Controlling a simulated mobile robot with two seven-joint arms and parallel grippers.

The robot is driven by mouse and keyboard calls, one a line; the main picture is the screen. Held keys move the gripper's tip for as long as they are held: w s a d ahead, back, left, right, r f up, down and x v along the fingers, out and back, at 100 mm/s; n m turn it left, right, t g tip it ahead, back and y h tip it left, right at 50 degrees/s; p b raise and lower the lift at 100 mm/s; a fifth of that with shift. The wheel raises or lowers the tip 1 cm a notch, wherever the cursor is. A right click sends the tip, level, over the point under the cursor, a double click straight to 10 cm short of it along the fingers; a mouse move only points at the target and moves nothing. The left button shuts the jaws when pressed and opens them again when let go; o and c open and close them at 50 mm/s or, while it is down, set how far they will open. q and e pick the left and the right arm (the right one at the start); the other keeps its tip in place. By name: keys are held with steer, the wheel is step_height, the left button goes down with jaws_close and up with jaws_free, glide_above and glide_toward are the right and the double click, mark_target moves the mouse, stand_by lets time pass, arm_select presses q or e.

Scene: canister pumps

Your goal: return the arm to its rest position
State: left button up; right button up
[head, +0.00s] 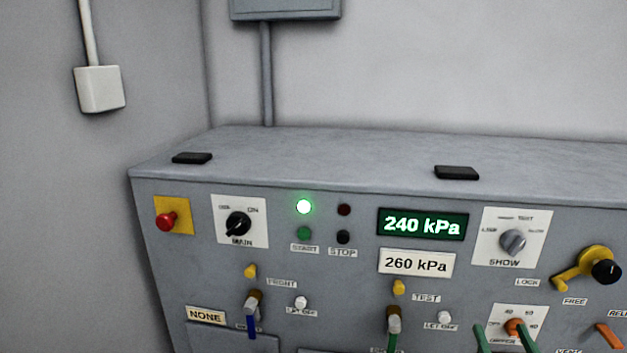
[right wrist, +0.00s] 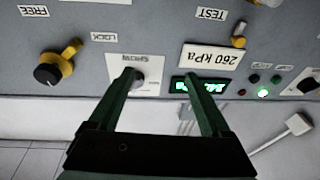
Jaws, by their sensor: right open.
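One finger partly overlaps the grey SHOW knob (head: 512,241), the other the green 240 kPa display (head: 422,224). Whether the fingers touch anything cannot be told. My left gripper is not in view.
The grey console (head: 330,150) carries a red button (head: 166,220), the MAIN switch (head: 238,224), a lit green lamp (head: 304,206), a 260 kPa plate (head: 416,263) and a yellow lock lever (head: 575,270). Valves with blue (head: 251,326) and green (head: 392,341) handles stick out low down.

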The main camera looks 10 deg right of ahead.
steer(key=s+a+f+n+g+y+p, duration=0.25)
steer(key=a+f+g+y, duration=0.2)
steer(key=a+f, duration=0.7)
steer(key=s+a+f+n+g+y+p, duration=0.1)
steer(key=s+a+f+g+y+p, duration=0.1)
steer(key=s+a+f+g, duration=0.4)
steer(key=s+a+f+p, duration=0.1)
steer(key=s+a+f, duration=0.2)
steer(key=s+f, duration=0.3)
steer(key=shift+f+n, duration=0.35)
steer(key=shift+f, duration=0.05)
steer(key=shift+a, duration=0.1)
steer(key=shift+c, duration=0.4)
